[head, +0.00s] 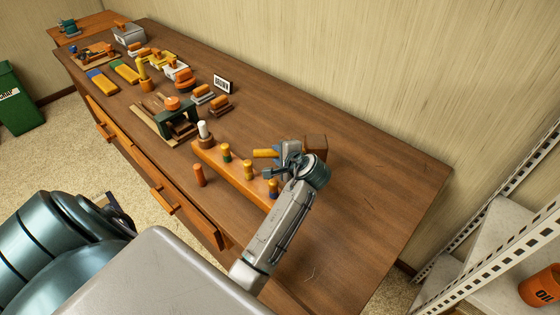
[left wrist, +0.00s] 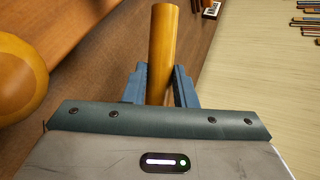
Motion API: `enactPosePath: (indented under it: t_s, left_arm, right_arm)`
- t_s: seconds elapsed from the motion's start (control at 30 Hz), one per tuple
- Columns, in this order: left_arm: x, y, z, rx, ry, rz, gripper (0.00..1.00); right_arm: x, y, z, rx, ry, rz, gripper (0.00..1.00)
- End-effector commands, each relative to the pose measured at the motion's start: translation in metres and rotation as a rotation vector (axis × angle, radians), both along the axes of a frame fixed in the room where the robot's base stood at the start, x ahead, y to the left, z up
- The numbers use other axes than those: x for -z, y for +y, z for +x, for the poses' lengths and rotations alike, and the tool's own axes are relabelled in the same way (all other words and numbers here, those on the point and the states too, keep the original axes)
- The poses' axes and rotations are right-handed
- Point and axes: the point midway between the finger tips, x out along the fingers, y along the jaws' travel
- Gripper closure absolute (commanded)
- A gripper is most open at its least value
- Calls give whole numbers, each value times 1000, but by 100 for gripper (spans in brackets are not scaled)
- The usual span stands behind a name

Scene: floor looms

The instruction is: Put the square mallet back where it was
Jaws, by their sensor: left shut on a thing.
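The square mallet has a dark brown block head (head: 316,143) and a yellow wooden handle (head: 264,153). My left gripper (head: 280,152) is shut on the handle, with the head to the right of the jaws in the head view. In the left wrist view the handle (left wrist: 164,45) stands between the blue jaws (left wrist: 158,88), and the head is out of sight. The mallet is over the bench's near half, just beyond an orange wooden rack (head: 233,174). Whether it touches the bench top is hard to tell. My right gripper is not in view.
A dark green press (head: 177,120), a small sign (head: 222,84) and several blocks and brushes fill the far bench. The bench top (head: 385,190) right of the mallet is clear.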

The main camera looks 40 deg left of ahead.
Motion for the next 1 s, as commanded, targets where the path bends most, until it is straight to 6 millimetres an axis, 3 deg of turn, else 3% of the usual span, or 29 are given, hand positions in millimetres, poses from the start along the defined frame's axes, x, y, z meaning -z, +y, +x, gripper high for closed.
enactPosePath:
  t_s: [0.2, 0.97, 1.0]
  left_arm:
    - [27, 0, 0, 1, 0, 1, 100]
    - [45, 0, -1, 0, 4, -3, 100]
    - [46, -1, -2, -1, 8, -5, 70]
  right_arm:
    - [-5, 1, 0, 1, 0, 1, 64]
    - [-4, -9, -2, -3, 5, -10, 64]
    - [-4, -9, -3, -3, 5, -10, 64]
